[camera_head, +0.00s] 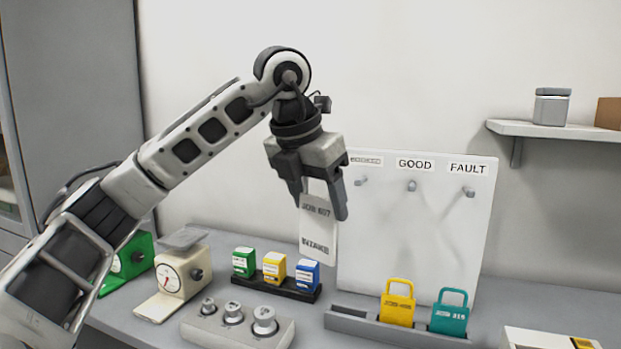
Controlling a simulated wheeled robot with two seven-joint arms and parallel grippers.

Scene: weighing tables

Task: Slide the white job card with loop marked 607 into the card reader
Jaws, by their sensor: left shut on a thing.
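My left gripper (320,205) points down and is shut on a white card (318,232). The card hangs upright below the fingers, in front of the left edge of the white hook board, above the table. Its print reads "JOB" with a number that looks like 607, and "INTAKE" lower down. Its top, where a loop would be, is hidden between the fingers. My right gripper is not in view.
A grey rack (349,321) holds a yellow card (398,303) and a teal card (449,314); its left part is empty. The hook board (400,235) stands behind. Left are a dial scale (182,272), a weight block (215,330) and green, yellow and blue boxes (276,266).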

